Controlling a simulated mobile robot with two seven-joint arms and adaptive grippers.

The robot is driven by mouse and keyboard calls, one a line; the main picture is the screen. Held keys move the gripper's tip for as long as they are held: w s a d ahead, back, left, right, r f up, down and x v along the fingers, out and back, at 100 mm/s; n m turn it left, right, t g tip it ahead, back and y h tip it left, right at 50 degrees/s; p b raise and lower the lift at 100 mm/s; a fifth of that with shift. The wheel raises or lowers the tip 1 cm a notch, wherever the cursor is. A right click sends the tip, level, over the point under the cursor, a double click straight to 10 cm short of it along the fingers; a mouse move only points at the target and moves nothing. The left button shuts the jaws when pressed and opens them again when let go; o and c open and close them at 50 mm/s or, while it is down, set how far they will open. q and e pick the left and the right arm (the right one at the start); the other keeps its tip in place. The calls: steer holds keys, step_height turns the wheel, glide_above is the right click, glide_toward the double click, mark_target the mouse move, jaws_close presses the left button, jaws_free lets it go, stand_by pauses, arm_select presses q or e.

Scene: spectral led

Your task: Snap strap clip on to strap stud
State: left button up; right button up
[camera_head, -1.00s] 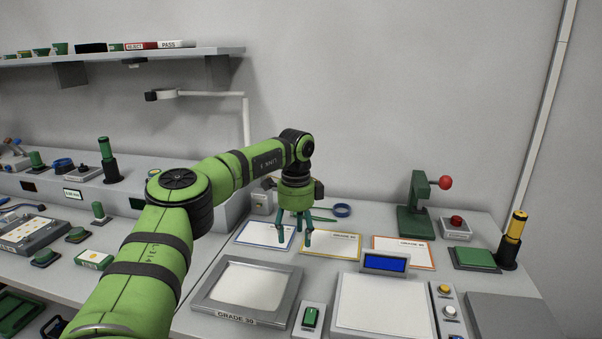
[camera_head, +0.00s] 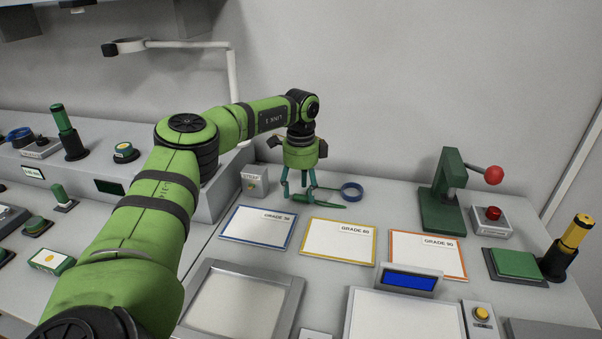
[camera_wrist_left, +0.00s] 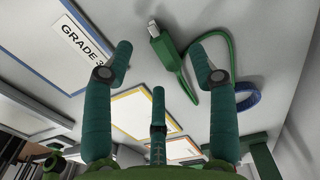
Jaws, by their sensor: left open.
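A green clip-like piece (camera_head: 322,205) lies on the table below and beside my left gripper (camera_head: 299,190). In the left wrist view this green piece (camera_wrist_left: 171,59) has a silver-grey end and a thin green cord that loops away to the right. A blue ring-shaped band (camera_head: 352,192) lies close by, and the wrist view also shows it (camera_wrist_left: 248,96). A small grey box (camera_head: 254,182) with a label and a brass-coloured knob, possibly the strap stud, stands left of the gripper. My left gripper is open and empty, fingers pointing down above the table. My right gripper is out of view.
Three bordered grade cards, blue (camera_head: 258,228), yellow (camera_head: 338,242) and orange (camera_head: 427,256), lie in front of the gripper. A green press (camera_head: 443,200) stands to the right. A raised grey console (camera_head: 110,185) is at the left, and a wall is behind.

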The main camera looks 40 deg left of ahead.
arm_select(q)
steer(key=shift+w+f, duration=0.1)
steer(key=shift+f, duration=1.05)
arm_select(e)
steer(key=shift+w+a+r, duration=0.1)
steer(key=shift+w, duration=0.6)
arm_select(q)
jaws_close()
steer(key=c, duration=0.8)
jaws_free()
steer(key=shift+c, duration=0.2)
jaws_close()
steer(key=shift+r+p, duration=1.8)
steer(key=shift+p, duration=0.5)
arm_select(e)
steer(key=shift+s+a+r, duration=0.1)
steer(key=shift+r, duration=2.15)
